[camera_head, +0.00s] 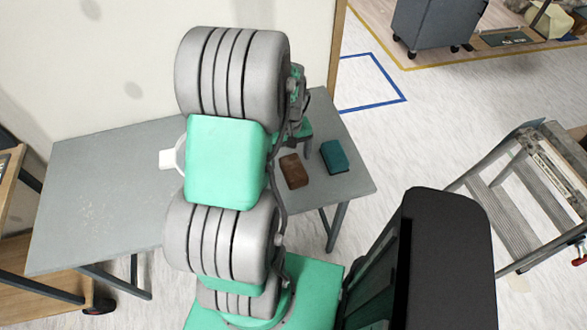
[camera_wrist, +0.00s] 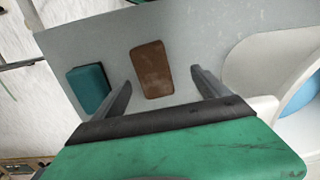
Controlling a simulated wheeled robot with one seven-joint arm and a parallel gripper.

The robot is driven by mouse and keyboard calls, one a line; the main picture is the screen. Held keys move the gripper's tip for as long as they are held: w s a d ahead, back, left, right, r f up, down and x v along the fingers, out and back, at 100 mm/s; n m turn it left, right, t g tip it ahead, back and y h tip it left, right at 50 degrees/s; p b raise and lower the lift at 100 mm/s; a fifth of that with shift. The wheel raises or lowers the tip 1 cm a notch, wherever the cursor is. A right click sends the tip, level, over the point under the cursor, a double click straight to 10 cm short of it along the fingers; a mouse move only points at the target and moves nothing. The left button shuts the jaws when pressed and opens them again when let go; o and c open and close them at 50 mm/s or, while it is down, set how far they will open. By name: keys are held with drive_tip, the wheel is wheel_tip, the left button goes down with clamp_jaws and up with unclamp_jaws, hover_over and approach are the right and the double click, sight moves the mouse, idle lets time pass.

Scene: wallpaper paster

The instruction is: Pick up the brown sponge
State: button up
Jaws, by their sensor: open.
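The brown sponge (camera_head: 293,171) lies on the grey table (camera_head: 110,190), near its right end in the head view. In the wrist view the brown sponge (camera_wrist: 152,70) lies ahead of my gripper (camera_wrist: 163,92), between the lines of its two fingers. My gripper is open and nothing is between the fingers that I can see touching them. In the head view my arm hides most of the gripper.
A teal block (camera_head: 334,157) lies right of the sponge; it also shows in the wrist view (camera_wrist: 89,88), left of the left finger. A white object with a blue inside (camera_wrist: 290,75) stands at the right. A stepladder (camera_head: 510,200) stands on the floor at the right.

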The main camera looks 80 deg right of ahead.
sight(293, 167)
drive_tip(key=shift+s+d+f+n, duration=0.3)
drive_tip(key=shift+s+d+f, duration=0.3)
drive_tip(key=shift+d+f, duration=0.2)
drive_tip(key=f+p, duration=0.1)
drive_tip(key=f, duration=0.2)
drive_tip(key=f+p, duration=0.1)
drive_tip(key=f, duration=0.2)
drive_tip(key=shift+w+a+f, duration=0.15)
drive_tip(key=shift+w+f, duration=0.05)
drive_tip(key=shift+f, duration=0.1)
drive_tip(key=c, duration=1.4)
drive_tip(key=shift+r, duration=0.15)
drive_tip(key=shift+c, duration=0.2)
